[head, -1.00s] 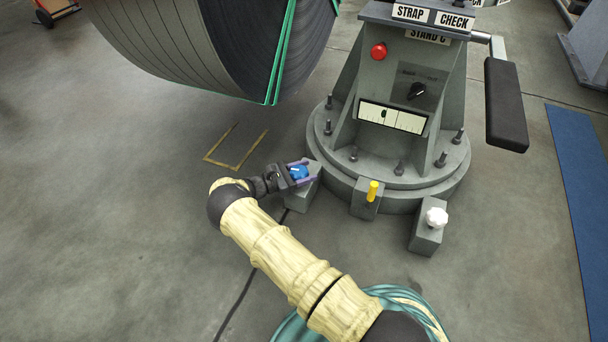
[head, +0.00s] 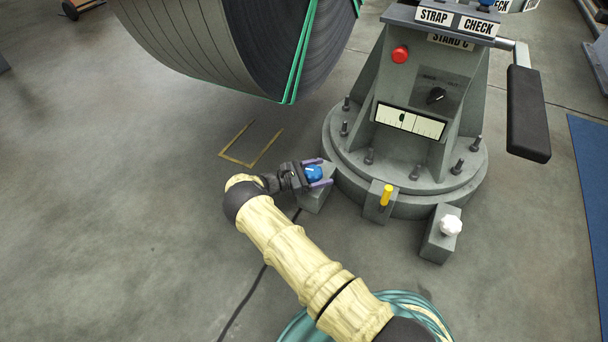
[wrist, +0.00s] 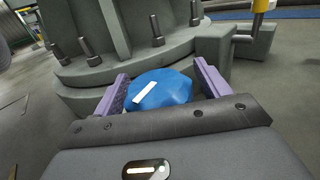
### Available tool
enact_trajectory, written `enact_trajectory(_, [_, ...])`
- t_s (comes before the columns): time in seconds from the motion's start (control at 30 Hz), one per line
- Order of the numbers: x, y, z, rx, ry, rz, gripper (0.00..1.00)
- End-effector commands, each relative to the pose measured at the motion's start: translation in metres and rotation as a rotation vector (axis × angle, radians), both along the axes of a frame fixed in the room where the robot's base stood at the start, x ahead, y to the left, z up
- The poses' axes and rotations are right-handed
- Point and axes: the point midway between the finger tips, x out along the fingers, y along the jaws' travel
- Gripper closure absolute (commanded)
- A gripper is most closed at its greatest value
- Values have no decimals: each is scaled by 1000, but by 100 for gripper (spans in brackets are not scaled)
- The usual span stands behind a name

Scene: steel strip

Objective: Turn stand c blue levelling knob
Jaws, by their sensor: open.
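The blue levelling knob (head: 313,173) sits on a small grey block (head: 317,198) at the left foot of stand C (head: 425,118). My gripper (head: 318,173) is open, with its purple fingers on either side of the knob. In the wrist view the blue knob (wrist: 160,90) lies between the two fingers (wrist: 162,90) and bears a white stripe tilted to the right. A narrow gap shows beside the right finger; contact on the left cannot be told.
A yellow pin (head: 385,195) and a white knob (head: 450,225) stand on blocks to the right. A large strapped coil (head: 220,45) hangs over the floor at upper left.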

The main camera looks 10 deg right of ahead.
Motion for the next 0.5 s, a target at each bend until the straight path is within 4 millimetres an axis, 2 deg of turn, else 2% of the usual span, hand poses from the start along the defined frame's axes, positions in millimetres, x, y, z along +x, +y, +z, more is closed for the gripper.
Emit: enact_trajectory(0.5, [-11,78,1,2,0,1,25])
